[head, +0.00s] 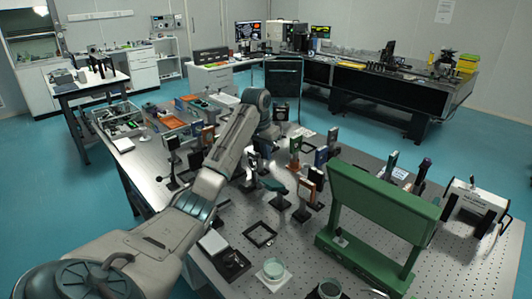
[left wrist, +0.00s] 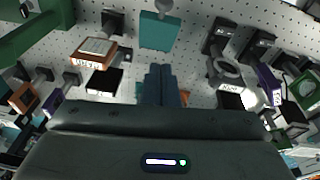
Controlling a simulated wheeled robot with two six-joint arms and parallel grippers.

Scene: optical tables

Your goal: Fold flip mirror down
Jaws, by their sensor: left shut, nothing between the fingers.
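Just beyond the fingertips is a teal square plate (left wrist: 159,32) on a post mount. To its left is an orange-framed mount with a pale face and a label (left wrist: 94,50). I cannot tell for certain which mount is the flip mirror; the labels are too small to read. An orange-framed optic (head: 314,182) stands right of the gripper in the head view. My right gripper is out of view.
A green bridge-shaped frame (head: 378,205) stands close on the right. A black square frame (head: 260,235) and a round glass dish (head: 273,269) lie near the front. A grey ring mount (left wrist: 226,70) and a purple mount (left wrist: 268,82) crowd the wrist view's right side.

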